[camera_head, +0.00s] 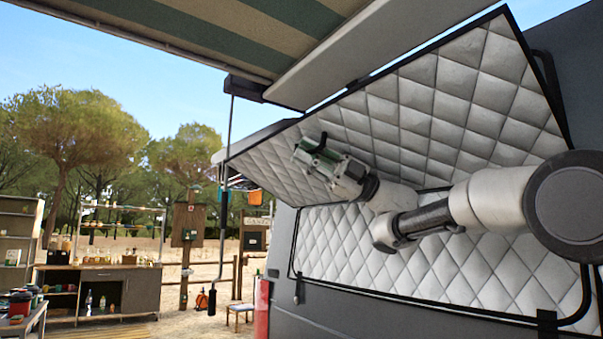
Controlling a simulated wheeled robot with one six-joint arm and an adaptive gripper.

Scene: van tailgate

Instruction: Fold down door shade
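The door shade appears to be the silver-grey quilted panel with a black edge (465,75), tilted outward at the upper right of the head view. A second quilted panel (340,240) lies below it, against the dark grey van side. My gripper (312,152) is in front of the upper panel's left part, pointing left. Its fingertips are small and partly overlapped by green parts, so I cannot tell whether they are open or touch the panel. My arm hides part of both panels and much of the fold between them.
A striped awning (190,30) and a pale flat panel (350,55) hang overhead. A thin pole (227,130) stands left of the shade. Shelves (18,235) and a workbench (125,290) stand at the far left.

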